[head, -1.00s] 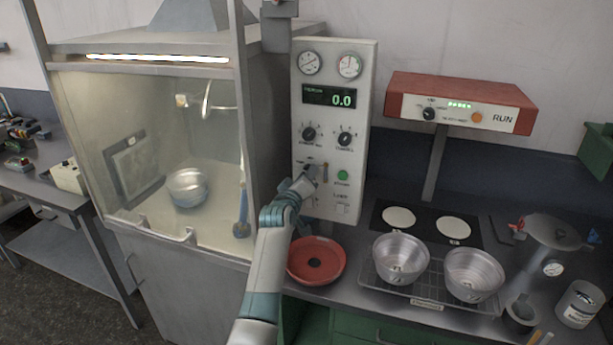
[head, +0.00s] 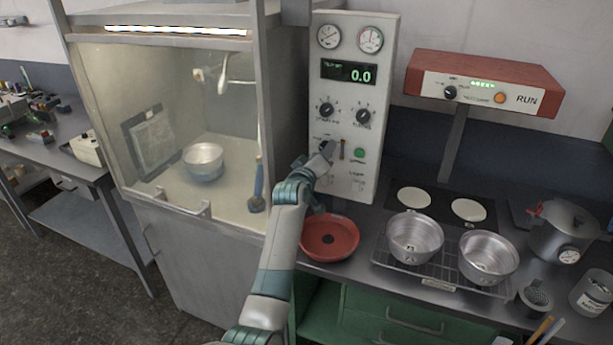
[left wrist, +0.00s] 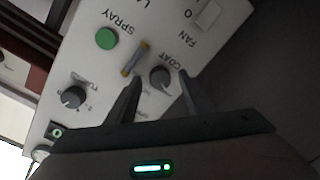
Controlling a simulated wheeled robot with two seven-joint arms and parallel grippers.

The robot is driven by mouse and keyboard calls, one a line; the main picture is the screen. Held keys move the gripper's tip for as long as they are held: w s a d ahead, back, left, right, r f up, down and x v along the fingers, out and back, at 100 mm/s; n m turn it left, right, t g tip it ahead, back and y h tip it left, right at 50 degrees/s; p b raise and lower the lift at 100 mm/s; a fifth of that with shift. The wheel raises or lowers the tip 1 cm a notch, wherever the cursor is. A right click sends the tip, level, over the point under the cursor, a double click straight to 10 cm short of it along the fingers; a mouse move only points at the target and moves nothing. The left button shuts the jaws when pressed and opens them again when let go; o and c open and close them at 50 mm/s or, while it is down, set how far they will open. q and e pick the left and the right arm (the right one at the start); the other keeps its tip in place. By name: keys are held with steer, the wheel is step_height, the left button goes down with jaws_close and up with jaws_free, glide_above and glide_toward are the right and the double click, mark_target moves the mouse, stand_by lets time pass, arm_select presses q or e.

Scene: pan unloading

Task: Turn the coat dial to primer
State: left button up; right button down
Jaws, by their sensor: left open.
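The coat dial (left wrist: 160,77) is a small dark grey round knob on the white control panel (left wrist: 75,50), beside the word COAT, in the left wrist view. My left gripper (left wrist: 160,82) is open, its two dark fingers pointing at the panel with the dial showing between their tips. I cannot tell whether they touch it. In the head view my left gripper (head: 325,154) is at the lower part of the panel (head: 384,60) and covers most of the coat dial. The dial's pointer and setting are too small to read. My right gripper is not in view.
An orange-brown lever (left wrist: 134,58) and a green SPRAY button (left wrist: 106,38) sit close to the dial. A FAN switch (left wrist: 208,15) is nearby. Below the panel are a red pan (head: 330,251) and two metal pans (head: 414,252) on a rack. A glass-fronted booth (head: 100,100) stands left.

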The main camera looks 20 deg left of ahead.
arm_select(q)
steer(key=s+r+b, duration=0.1)
steer(key=s+b, duration=0.4)
steer(key=s, duration=1.1)
steer(key=shift+s+r, duration=0.15)
steer(key=shift+s, duration=0.05)
